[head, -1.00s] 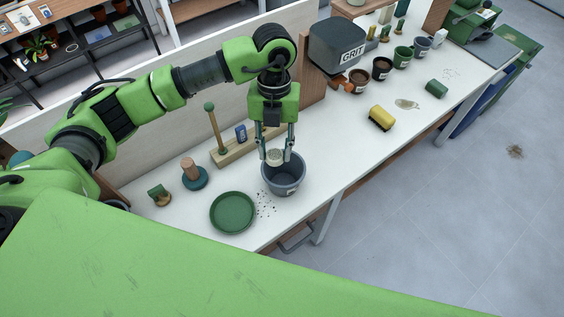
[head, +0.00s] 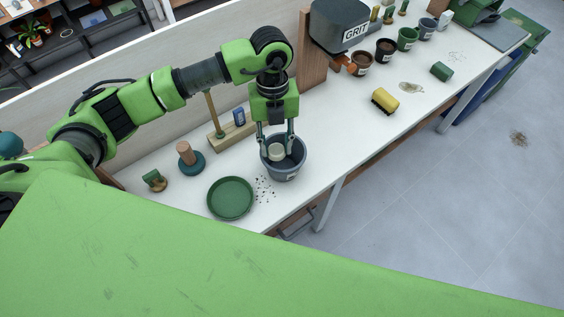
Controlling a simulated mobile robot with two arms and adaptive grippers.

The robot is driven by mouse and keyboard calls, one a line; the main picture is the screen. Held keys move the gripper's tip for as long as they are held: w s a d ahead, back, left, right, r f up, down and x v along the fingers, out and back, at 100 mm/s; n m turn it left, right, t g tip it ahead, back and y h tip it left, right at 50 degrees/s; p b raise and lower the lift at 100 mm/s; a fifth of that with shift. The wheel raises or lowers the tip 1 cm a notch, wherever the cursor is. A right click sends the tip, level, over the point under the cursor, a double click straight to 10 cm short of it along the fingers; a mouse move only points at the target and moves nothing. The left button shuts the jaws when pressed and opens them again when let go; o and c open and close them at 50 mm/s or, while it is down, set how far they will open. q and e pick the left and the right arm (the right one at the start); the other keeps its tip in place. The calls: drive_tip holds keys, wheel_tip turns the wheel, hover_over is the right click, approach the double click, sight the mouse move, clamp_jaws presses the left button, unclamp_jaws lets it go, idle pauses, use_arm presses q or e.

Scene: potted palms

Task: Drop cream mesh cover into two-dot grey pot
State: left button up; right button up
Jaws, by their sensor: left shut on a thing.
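The grey pot (head: 290,170) stands upright on the white bench in the head view. Its dot marks are too small to make out. My left gripper (head: 277,152) points down into the mouth of the pot. It is shut on the cream mesh cover (head: 276,153), a small pale round piece that shows between the fingers, at the pot's opening. I cannot tell whether the cover touches the pot's inside. The right gripper is not in view.
A green saucer (head: 231,198) lies left of the pot, with dark crumbs between them. A wooden rack (head: 232,137) stands behind. White bench (head: 335,130) right of the pot is clear.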

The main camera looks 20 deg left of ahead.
use_arm(q)
drive_tip(key=o, duration=0.9)
drive_tip(key=r, duration=0.4)
drive_tip(key=w+r, duration=0.1)
drive_tip(key=r, duration=0.7)
drive_tip(key=shift+w+a, duration=0.3)
drive_tip(key=shift+a, duration=0.1)
drive_tip(key=shift+f, duration=0.1)
